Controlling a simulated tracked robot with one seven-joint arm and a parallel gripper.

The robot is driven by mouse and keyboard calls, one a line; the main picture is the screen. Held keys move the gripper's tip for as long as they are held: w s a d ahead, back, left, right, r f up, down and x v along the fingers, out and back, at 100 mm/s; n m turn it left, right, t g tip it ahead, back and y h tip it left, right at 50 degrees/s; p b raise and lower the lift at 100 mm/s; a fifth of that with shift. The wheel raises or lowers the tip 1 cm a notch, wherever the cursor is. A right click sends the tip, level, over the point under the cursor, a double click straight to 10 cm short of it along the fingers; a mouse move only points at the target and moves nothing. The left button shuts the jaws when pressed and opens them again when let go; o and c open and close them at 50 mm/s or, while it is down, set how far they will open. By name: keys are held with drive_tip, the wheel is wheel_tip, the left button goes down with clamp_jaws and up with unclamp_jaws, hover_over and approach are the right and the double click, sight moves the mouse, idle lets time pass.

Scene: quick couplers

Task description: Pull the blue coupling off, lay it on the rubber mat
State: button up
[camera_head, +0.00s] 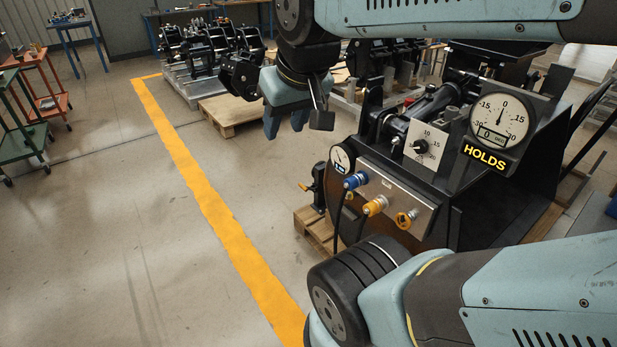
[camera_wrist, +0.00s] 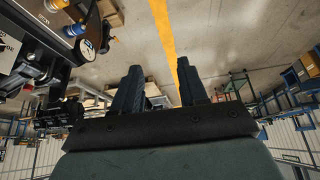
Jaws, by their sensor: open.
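The blue coupling (camera_head: 355,180) sits on the front panel (camera_head: 400,200) of the black machine, at the left of a row of couplings. A hose hangs down from it. It also shows at the upper left in the wrist view (camera_wrist: 75,29). My gripper (camera_head: 286,132) is open and empty, in the air above and to the left of the panel, well apart from the coupling. Its two fingers (camera_wrist: 158,90) stand apart with nothing between them in the wrist view. I cannot make out a rubber mat in either view.
A yellow coupling (camera_head: 375,206) and a brass-yellow port (camera_head: 406,219) sit right of the blue one. A round gauge (camera_head: 342,158) is just above left. A dial (camera_head: 501,120) and a "HOLDS" sign (camera_head: 485,158) stand above. Clear floor with a yellow line (camera_head: 215,210) lies left.

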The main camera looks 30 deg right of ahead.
sight(348, 183)
drive_tip(key=o, duration=0.3)
drive_tip(key=shift+w+d+f, duration=0.15)
drive_tip(key=shift+d, duration=0.15)
drive_tip(key=o, duration=0.5)
drive_tip(key=w+d+f+g+h, duration=0.1)
drive_tip(key=w+d+f, duration=0.2)
drive_tip(key=w+d+f+n+g+h, duration=0.1)
drive_tip(key=w+d+f+g+h, duration=0.1)
drive_tip(key=w+d+f, duration=0.1)
drive_tip(key=w+d+f+g+h, duration=0.1)
drive_tip(key=w+d+f, duration=0.2)
drive_tip(key=d, duration=0.1)
drive_tip(key=shift+n, duration=0.4)
drive_tip(key=w+d+f+n+h, duration=0.3)
drive_tip(key=w+d+f+n, duration=0.25)
drive_tip(key=f, duration=0.55)
drive_tip(key=w+d+f+n+h, duration=0.35)
drive_tip(key=d+f+n, duration=0.2)
drive_tip(key=f, duration=0.55)
drive_tip(key=w+d+f+n+h, duration=0.35)
drive_tip(key=w+d+f, duration=0.2)
drive_tip(key=f, duration=0.55)
drive_tip(key=shift+n+t+y, duration=0.3)
drive_tip(key=shift+n, duration=0.25)
drive_tip(key=x, duration=1.3)
drive_tip(key=shift+s+d+f, duration=0.1)
drive_tip(key=shift+s+d, duration=0.05)
drive_tip(key=shift+d, duration=0.25)
drive_tip(key=shift+c, duration=0.5)
drive_tip(key=c, duration=1.1)
